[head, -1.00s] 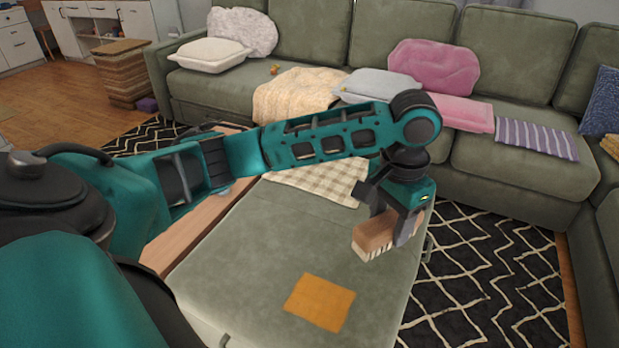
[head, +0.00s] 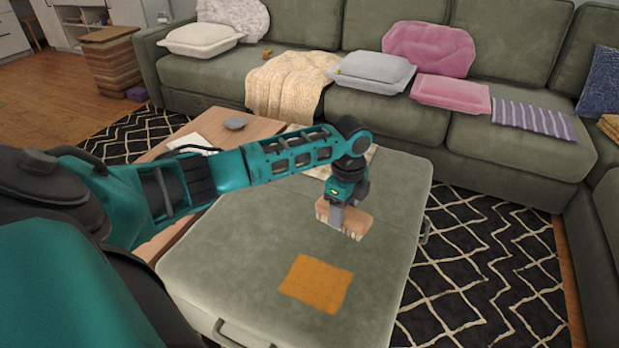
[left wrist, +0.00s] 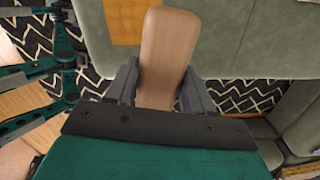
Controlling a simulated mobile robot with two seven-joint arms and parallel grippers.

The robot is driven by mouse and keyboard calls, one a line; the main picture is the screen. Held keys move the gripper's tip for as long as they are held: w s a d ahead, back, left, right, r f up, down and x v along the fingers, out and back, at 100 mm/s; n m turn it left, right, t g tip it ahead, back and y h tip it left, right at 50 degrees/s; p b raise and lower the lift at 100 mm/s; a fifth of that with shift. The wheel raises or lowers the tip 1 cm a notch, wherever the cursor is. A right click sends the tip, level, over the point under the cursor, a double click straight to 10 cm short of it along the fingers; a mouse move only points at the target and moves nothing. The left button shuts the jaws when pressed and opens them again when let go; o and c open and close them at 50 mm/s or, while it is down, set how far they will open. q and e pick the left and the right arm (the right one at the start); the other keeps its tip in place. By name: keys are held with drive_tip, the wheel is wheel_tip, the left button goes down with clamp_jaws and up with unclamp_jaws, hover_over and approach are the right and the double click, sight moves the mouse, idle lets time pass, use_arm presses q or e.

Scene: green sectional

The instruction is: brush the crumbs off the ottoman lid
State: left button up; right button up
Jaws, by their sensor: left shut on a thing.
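The ottoman lid (head: 240,250) is a flat grey-green padded top in the middle of the head view. My left gripper (head: 338,212) is shut on a wooden brush (head: 354,222) with pale bristles pointing down. The brush is over the far right part of the lid; I cannot tell if the bristles touch it. In the left wrist view the brush (left wrist: 168,50) shows its smooth wooden back between the two fingers. An orange cloth (head: 316,283) lies flat on the near part of the lid. I cannot make out any crumbs. My right gripper is not in view.
A checked cloth (head: 368,152) lies at the lid's far edge, partly behind my arm. A wooden table (head: 257,126) with a grey stone-like object (head: 235,124) adjoins the ottoman's left. The green sofa (head: 500,155) with cushions stands behind. A black patterned rug (head: 490,265) lies to the right.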

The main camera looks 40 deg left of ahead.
use_arm(q)
drive_tip(key=a+f+m+b, duration=0.2)
drive_tip(key=f, duration=0.3)
drive_tip(key=s+a+f+m+b, duration=0.1)
drive_tip(key=a+f+m+b, duration=0.1)
drive_tip(key=f, duration=0.3)
drive_tip(key=s+a+f+m+b, duration=0.1)
drive_tip(key=a+f+m+b, duration=0.2)
drive_tip(key=a+f, duration=0.1)
drive_tip(key=shift+a+f+m, duration=0.2)
drive_tip(key=shift+f+m, duration=0.2)
drive_tip(key=shift+f+b, duration=0.5)
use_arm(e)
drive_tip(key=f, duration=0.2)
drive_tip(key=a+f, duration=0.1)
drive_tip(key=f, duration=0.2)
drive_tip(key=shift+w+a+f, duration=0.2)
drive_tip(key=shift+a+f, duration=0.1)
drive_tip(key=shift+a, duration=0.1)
use_arm(q)
drive_tip(key=shift+f+b, duration=0.65)
drive_tip(key=shift+f, duration=0.35)
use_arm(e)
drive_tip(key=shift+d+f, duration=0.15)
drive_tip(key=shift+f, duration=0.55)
